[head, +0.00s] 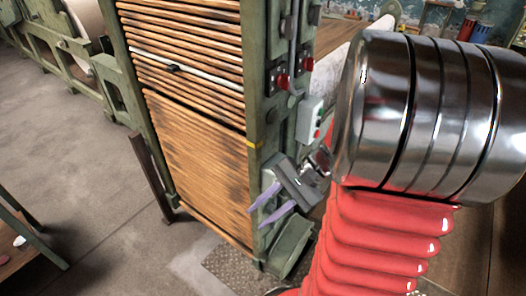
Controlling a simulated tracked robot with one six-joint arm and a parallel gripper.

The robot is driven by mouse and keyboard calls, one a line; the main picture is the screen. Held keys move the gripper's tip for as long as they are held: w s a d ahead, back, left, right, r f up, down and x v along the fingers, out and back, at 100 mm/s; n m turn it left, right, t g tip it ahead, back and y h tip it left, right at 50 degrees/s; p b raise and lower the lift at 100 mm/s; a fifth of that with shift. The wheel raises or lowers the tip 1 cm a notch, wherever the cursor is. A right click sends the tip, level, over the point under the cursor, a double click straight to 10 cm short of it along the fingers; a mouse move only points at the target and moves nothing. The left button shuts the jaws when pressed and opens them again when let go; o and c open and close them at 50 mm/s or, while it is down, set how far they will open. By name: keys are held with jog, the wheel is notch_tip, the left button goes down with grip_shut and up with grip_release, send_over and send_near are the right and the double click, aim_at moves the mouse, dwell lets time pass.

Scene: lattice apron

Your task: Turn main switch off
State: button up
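My gripper (256,219) has a grey body and two purple fingers, which point down and left. The fingers are apart with nothing seen between them. They are in front of the lower part of the green machine post (257,100). Higher on the machine's side are a red knob (281,80) and a second red knob (306,64). A pale control box (310,120) with small red and green buttons sits below them, above my gripper. I cannot tell which of these is the main switch. None of them is touched by the fingers.
The wooden slatted apron (195,140) fills the machine's front, with a pale rod and a dark piece across its upper slats. A green foot (289,250) stands below my gripper. My red and metal arm hides the right side. Open concrete floor lies left.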

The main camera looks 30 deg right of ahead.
jog(key=s+d+f+m+t+h, duration=0.1)
jog(key=s+d+f+m+t, duration=0.1)
jog(key=d+m+t, duration=0.5)
jog(key=s+d+f+m+t+h, duration=0.2)
jog(key=d+f+m+t, duration=0.3)
jog(key=d+m, duration=0.5)
jog(key=d+t, duration=0.2)
jog(key=d, duration=0.3)
jog(key=shift+s+d+f, duration=0.15)
jog(key=shift+d+f, duration=0.05)
jog(key=shift+f, duration=0.1)
jog(key=x, duration=1.4)
jog(key=shift+r, duration=0.2)
jog(key=shift+s, duration=0.1)
jog(key=shift+c, duration=0.2)
grip_shut()
